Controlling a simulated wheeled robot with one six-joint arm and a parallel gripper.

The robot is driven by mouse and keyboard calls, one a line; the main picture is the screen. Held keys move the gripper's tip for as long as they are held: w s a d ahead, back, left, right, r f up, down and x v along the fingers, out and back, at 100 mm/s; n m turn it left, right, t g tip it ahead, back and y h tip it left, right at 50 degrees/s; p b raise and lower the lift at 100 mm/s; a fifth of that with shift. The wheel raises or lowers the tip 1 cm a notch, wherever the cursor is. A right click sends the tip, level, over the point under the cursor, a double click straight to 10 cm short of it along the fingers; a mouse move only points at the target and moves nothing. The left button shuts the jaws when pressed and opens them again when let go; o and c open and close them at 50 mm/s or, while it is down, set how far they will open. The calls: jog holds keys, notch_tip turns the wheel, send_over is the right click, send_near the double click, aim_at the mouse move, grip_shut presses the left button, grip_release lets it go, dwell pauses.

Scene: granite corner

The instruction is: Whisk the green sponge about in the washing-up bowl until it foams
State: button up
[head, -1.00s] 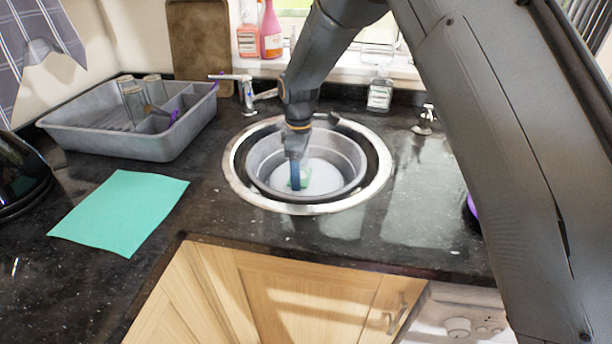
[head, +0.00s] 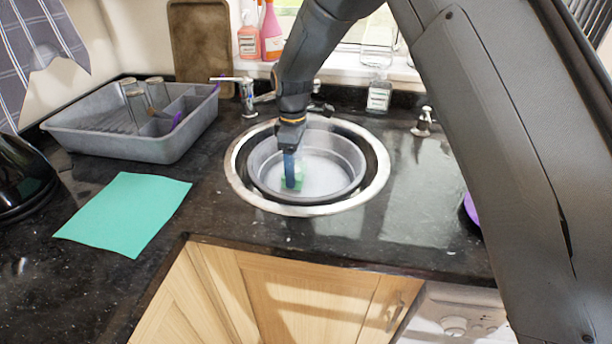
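The grey washing-up bowl (head: 351,183) sits inside the round metal-rimmed sink. Whitish, cloudy liquid or foam (head: 322,172) covers its bottom. The green sponge (head: 298,183) is in the left part of the bowl, low down at the whitish surface. My gripper (head: 291,181) points down into the bowl with its blue fingers at the sponge. The green shows on both sides of the fingers, so they appear shut on it. The fingertips themselves are hidden by the sponge or the liquid.
A grey dish rack (head: 120,145) with glasses stands at the back left. A teal cloth (head: 125,212) lies on the dark counter. The tap (head: 248,95) stands behind the sink. A purple item (head: 471,208) shows partly behind my arm.

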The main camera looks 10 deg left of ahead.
notch_tip(320, 180, up, 9)
jog(key=p, duration=0.4)
jog(key=shift+r+p, duration=0.2)
jog(key=shift+p, duration=0.1)
dwell(0.3)
jog(key=shift+r, duration=0.1)
dwell(1.5)
notch_tip(320, 180, up, 4)
jog(key=shift+f+p, duration=0.15)
jog(key=shift+p, duration=0.85)
